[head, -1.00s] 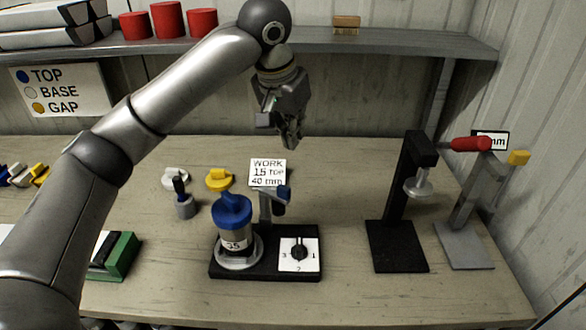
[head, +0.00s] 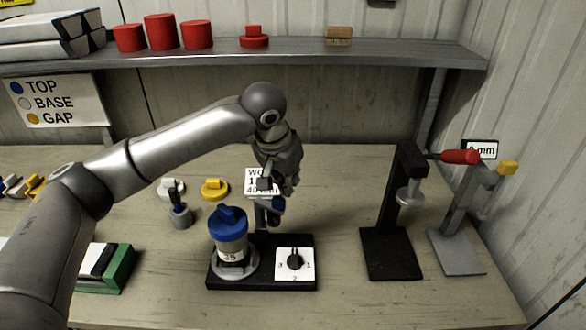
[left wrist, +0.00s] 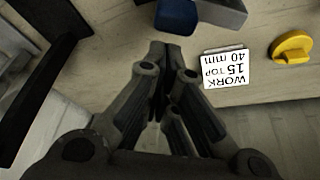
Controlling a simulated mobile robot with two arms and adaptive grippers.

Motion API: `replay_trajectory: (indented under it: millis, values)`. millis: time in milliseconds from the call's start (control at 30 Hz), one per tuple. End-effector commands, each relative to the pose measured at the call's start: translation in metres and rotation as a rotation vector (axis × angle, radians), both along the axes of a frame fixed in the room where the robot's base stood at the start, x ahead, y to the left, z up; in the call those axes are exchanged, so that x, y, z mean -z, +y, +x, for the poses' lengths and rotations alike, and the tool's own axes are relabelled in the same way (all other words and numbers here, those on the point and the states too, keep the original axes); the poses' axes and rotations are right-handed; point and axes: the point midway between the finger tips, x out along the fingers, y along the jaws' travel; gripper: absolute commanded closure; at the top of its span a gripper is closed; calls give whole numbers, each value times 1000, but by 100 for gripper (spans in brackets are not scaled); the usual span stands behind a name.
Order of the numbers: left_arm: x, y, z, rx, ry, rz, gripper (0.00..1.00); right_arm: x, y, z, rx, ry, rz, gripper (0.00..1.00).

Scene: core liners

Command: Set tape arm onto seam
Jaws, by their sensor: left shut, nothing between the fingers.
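A core liner (head: 233,240) with a blue cap (head: 228,220) and a "35" label stands upright on a round grey plate on a black base (head: 275,283). My right gripper is not in view.
A dial plate (head: 305,256) sits on the base's right side. A "WORK" card (head: 250,178), yellow cap (head: 214,189), white cap (head: 167,186) and small grey pot (head: 181,216) are nearby. A black stand (head: 390,255) and a grey stand (head: 457,252) stand at the right.

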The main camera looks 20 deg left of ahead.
Motion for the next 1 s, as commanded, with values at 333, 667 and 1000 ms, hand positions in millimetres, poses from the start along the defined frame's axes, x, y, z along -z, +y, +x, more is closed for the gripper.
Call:
replay_trajectory:
  millis: [333, 667, 1000]
  values:
    - [0, 2, -10, 0, 1, -1, 100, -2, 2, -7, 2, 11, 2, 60]
    - [-1, 2, -11, 9, 2, -1, 100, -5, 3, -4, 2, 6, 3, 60]
    - [-1, 1, -15, 73, 3, 0, 100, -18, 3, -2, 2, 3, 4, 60]
